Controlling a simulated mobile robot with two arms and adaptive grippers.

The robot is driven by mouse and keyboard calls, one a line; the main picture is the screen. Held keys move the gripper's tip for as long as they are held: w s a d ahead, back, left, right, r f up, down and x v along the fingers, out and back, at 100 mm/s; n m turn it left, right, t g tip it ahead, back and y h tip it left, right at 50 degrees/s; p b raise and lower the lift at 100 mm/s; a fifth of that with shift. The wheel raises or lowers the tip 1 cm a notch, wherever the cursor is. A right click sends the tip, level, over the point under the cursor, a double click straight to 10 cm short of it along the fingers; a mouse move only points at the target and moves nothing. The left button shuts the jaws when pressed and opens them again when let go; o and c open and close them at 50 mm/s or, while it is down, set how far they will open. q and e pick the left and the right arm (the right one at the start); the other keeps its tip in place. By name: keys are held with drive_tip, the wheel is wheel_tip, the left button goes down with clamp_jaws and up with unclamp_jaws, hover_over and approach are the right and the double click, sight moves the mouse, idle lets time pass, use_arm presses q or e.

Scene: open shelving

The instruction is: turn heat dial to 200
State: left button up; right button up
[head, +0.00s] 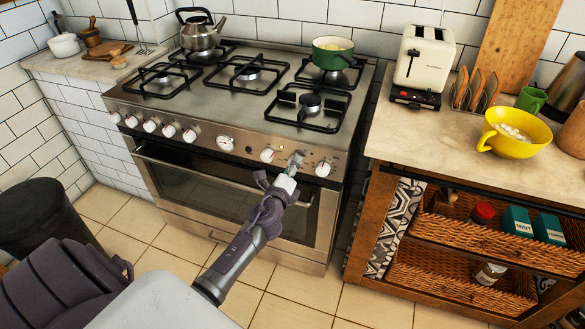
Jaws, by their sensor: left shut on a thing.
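The steel oven (200,190) has a row of white dials along its sloping front panel. My left gripper (292,167) is at the right part of this panel, shut on a dial (297,157) that its fingers partly cover. One white dial (267,155) is just left of the gripper and another (323,169) just right of it. A larger round dial (225,143) sits near the panel's middle. The markings are too small to read, so the dial's setting cannot be told. My right gripper is not in view.
The oven door handle (180,165) runs below the panel, behind my arm. A green pot (332,52) and a kettle (199,30) stand on the hob. A wooden shelf unit (385,165) stands to the right, and a dark bin (40,215) to the left.

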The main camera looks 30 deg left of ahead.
use_arm(q)
drive_tip(key=shift+f+m+t+y+p, duration=0.15)
drive_tip(key=shift+m+p, duration=0.1)
drive_tip(key=shift+m, duration=3.25)
drive_tip(key=shift+f+m+t+y+p, duration=0.1)
drive_tip(key=shift+m+t+y+p, duration=0.1)
drive_tip(key=shift+m, duration=3.6)
drive_tip(key=o, duration=1.1)
drive_tip(key=shift+r, duration=0.1)
drive_tip(key=shift+o, duration=0.2)
